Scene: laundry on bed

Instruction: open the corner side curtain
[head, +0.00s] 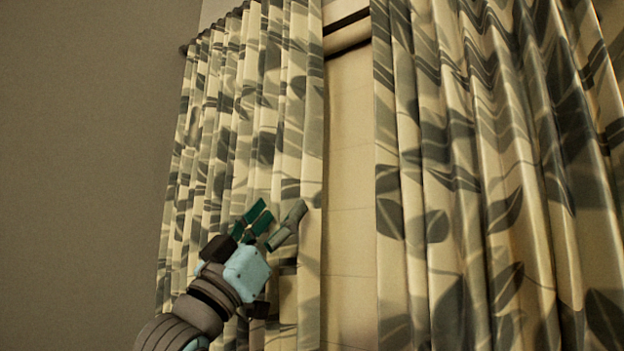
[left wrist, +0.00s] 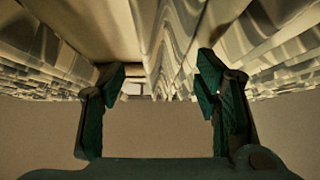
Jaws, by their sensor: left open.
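The corner-side curtain (head: 205,130) is a cream panel with dark leaf prints, hanging in folds beside the plain wall at left. Its inner edge (head: 312,100) borders a bare gap in the middle. My left gripper (head: 278,212) is open in front of this panel's lower part, close to the inner edge. In the left wrist view, the open green-padded fingers (left wrist: 162,78) have a pale curtain fold (left wrist: 168,45) showing between and beyond them. I cannot tell whether the fingers touch the cloth. My right gripper is out of view.
A second patterned curtain (head: 480,180) fills the right side of the head view. Between the panels is a pale blind or window covering (head: 348,180) with a dark rail on top. The grey-brown wall (head: 80,150) at left is bare.

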